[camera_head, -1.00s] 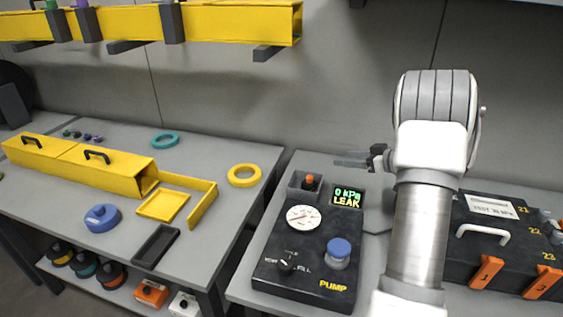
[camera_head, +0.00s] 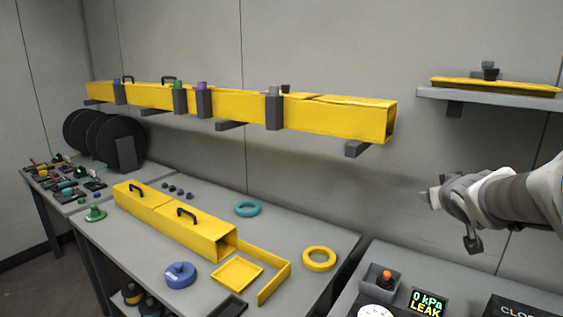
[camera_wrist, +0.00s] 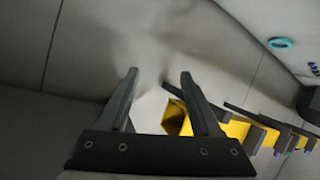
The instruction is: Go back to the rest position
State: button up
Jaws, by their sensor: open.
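My gripper (camera_head: 432,199) is at the right of the head view, raised in front of the grey wall and above the pressure tester. It points left and holds nothing. In the wrist view my gripper (camera_wrist: 160,78) shows two dark fingers spread apart with nothing between them. Behind the right finger, the open end of the yellow wall duct (camera_wrist: 178,118) shows. My arm comes in from the right edge of the head view.
The yellow duct (camera_head: 340,117) runs along the wall on brackets. A shelf (camera_head: 490,94) is at the upper right. Below are a table with yellow duct parts (camera_head: 205,238), rings (camera_head: 319,258) and a blue spool (camera_head: 180,274), and the tester (camera_head: 428,302) reading "0 kPa LEAK".

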jog(key=s+a+f+g+y+p, duration=0.1)
jog(key=s+a+f+g+y, duration=0.1)
jog(key=s+a, duration=0.7)
jog(key=s+a+f+g+y+p, duration=0.2)
jog(key=s+a+g, duration=0.2)
jog(key=s+a, duration=0.6)
jog(key=s, duration=0.7)
jog(key=shift+s+f+n+g, duration=0.25)
jog(key=shift+f+n+g, duration=0.05)
jog(key=shift+f+g, duration=0.1)
jog(key=shift+a, duration=0.1)
